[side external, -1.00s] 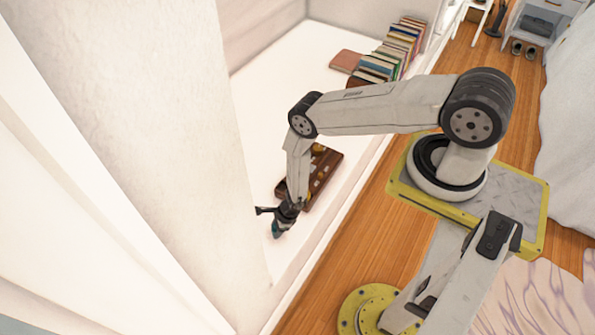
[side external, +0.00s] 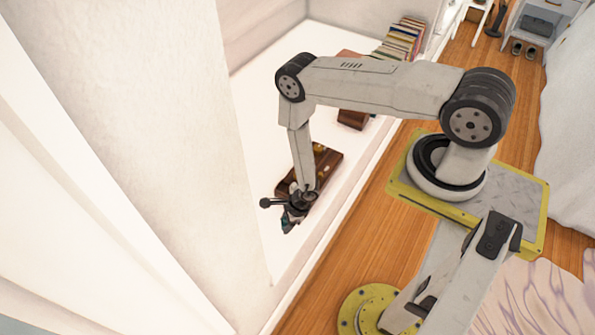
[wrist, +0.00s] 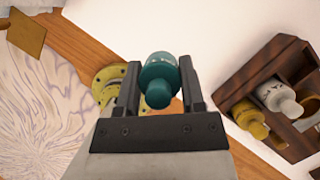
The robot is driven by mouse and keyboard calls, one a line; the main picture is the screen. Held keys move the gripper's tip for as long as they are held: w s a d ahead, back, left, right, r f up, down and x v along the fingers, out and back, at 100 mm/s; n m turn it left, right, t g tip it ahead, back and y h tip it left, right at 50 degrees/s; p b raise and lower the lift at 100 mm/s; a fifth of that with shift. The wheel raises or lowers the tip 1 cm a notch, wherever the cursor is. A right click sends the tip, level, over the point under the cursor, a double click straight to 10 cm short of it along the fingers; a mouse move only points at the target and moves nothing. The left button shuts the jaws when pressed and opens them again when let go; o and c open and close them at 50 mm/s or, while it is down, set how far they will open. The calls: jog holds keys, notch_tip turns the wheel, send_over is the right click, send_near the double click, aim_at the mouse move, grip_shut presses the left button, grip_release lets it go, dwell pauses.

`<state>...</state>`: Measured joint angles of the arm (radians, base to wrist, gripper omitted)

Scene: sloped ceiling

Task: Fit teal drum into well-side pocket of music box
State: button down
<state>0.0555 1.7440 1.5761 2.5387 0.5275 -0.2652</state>
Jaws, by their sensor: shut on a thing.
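The teal drum (wrist: 159,80) is a short ribbed cylinder with a narrower knob. In the wrist view it sits between the two fingers of my gripper (wrist: 158,92), which is shut on it. In the side view my gripper (side external: 291,218) is over the white ledge, at the near end of the music box. The music box (wrist: 262,62) is a dark brown wooden tray at the right of the wrist view, apart from the drum. It holds a white drum (wrist: 280,99) and a yellow drum (wrist: 250,119). In the side view my arm partly hides the box (side external: 326,165).
The white ledge (side external: 270,95) is bare around the box. Books (side external: 402,42) stand in a row at its far end, with brown items nearby. A pale wall (side external: 150,120) rises close to the left. Wooden floor (side external: 395,150) lies beyond the ledge edge.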

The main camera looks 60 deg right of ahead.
jog(key=s+r, duration=0.5)
jog(key=s, duration=0.5)
jog(key=shift+d, duration=0.4)
jog(key=shift+r, duration=0.1)
jog(key=shift+w, duration=0.1)
